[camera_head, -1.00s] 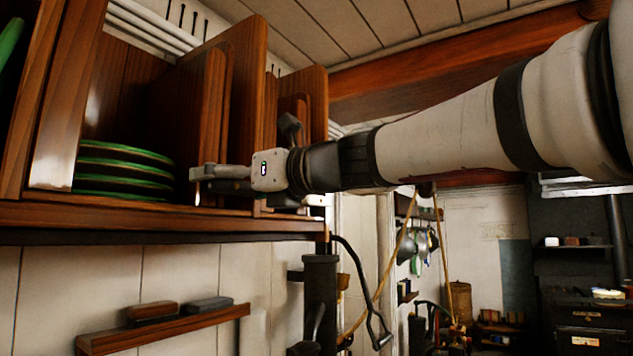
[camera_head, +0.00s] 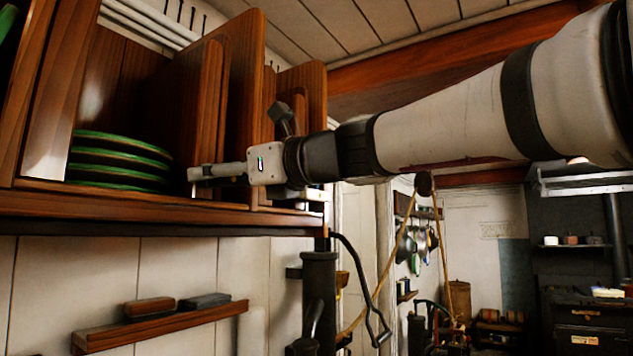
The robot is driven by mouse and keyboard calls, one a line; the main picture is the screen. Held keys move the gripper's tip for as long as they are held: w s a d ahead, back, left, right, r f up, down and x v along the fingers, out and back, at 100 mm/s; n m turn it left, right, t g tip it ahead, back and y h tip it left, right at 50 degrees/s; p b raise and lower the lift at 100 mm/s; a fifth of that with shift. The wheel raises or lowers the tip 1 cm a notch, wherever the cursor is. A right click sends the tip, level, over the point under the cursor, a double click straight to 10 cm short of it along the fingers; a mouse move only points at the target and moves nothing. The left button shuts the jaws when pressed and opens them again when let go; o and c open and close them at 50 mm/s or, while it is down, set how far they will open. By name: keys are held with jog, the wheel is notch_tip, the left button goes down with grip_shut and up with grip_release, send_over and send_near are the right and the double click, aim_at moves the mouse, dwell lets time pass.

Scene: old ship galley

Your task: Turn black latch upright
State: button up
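My gripper (camera_head: 197,175) reaches in from the right to the front of a wooden wall rack, just above its shelf edge. Its fingers show side-on and overlap, so I cannot tell whether they are open or shut, or whether they touch anything. I cannot make out a black latch with certainty; it may be hidden behind my gripper or among the dividers. The wooden rack (camera_head: 120,212) has upright dividers (camera_head: 245,75), and my fingertips are in front of the lower part of one of them.
Several green-rimmed plates (camera_head: 118,160) are stacked in the rack left of my gripper. Below are a small wall shelf (camera_head: 165,328) with two blocks and a black pump-like fixture (camera_head: 320,290) with a curved handle. A stove (camera_head: 590,320) stands far right. The aisle between looks fairly open.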

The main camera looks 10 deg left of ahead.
jog(key=n+b, duration=0.1)
jog(key=n, duration=0.1)
jog(key=n+b, duration=0.1)
jog(key=n, duration=0.1)
jog(key=shift+s+f+n+b, duration=0.1)
jog(key=shift+f+n+b, duration=0.1)
jog(key=shift+n+b, duration=0.1)
jog(key=n+b, duration=0.2)
jog(key=n, duration=0.1)
jog(key=shift+s+a+f+n, duration=0.1)
jog(key=shift+n, duration=0.2)
jog(key=n+b, duration=0.3)
jog(key=n, duration=0.1)
jog(key=shift+f, duration=0.15)
jog(key=shift+s+f+n+b, duration=0.1)
jog(key=shift+s+n+b, duration=0.05)
jog(key=shift+n+b, duration=1.3)
jog(key=shift+n, duration=0.55)
jog(key=o, duration=1.1)
jog(key=v, duration=1.2)
